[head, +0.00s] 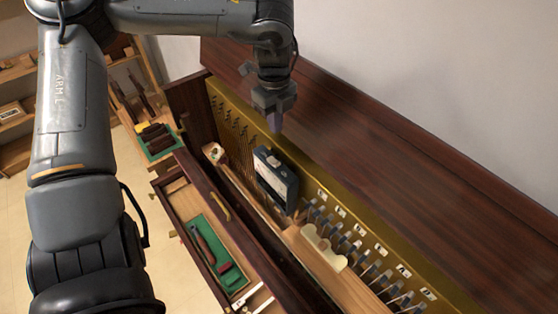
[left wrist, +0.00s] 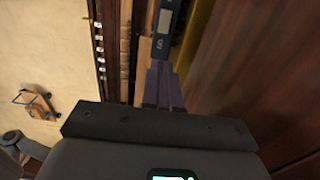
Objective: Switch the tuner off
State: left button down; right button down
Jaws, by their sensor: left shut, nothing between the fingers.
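The tuner (head: 275,180) is a dark box with a pale front face and a blue-grey top. It stands upright in the open piano, beside the brass-coloured plate. In the left wrist view, the tuner's top (left wrist: 165,25) shows as a narrow dark strip with a small pale label, just past the closed fingertips (left wrist: 160,65). I cannot tell from the pictures whether the fingertips touch it. My right gripper is in neither view.
A drawer (head: 183,205) with a green-lined tool tray stands in front of the tuner. The dark wooden lid (head: 400,150) rises behind. A small wheeled cart (left wrist: 37,103) is on the floor.

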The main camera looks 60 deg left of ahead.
aim_at(276, 164)
pick_arm(q)
jog(key=shift+f, duration=0.2)
notch_tip(276, 164, down, 14)
jog(key=p, duration=0.3)
jog(key=shift+d+r, duration=0.1)
jog(key=shift+r, duration=0.15)
jog(key=shift+f, duration=0.1)
dwell(0.5)
jog(key=shift+d+f+b, duration=0.1)
jog(key=shift+f+b, duration=0.25)
jog(key=shift+b, duration=0.2)
jog(key=shift+r, duration=0.1)
jog(key=shift+a+r, duration=0.15)
jog(key=shift+a, duration=0.05)
jog(key=shift+s+a+r+p, duration=0.1)
jog(key=shift+a+r+p, duration=0.2)
jog(key=shift+a, duration=0.2)
